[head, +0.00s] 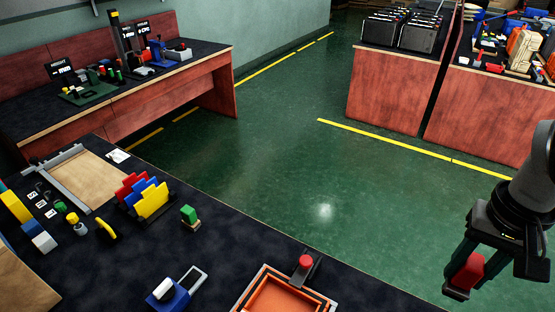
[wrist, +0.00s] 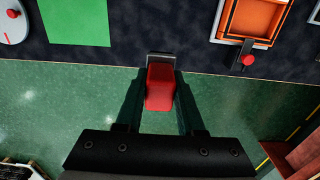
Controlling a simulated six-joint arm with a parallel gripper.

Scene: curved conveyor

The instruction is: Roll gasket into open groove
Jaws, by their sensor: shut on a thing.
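An orange frame-like tray (head: 285,292) with a dark line around its rim sits at the front edge of the dark bench; it also shows in the wrist view (wrist: 229,22). I cannot tell whether that line is the gasket or the open groove. A red knob on a dark piece (head: 305,262) stands at the tray's corner, also in the wrist view (wrist: 247,60). My gripper (head: 466,272) is shut on a red-handled tool (wrist: 160,88) with a dark grey end. It holds the tool over the green floor, to the right of the bench and apart from the tray.
The wrist view shows a green sheet (wrist: 76,22) and a white dial (wrist: 12,22). Open floor lies beyond.

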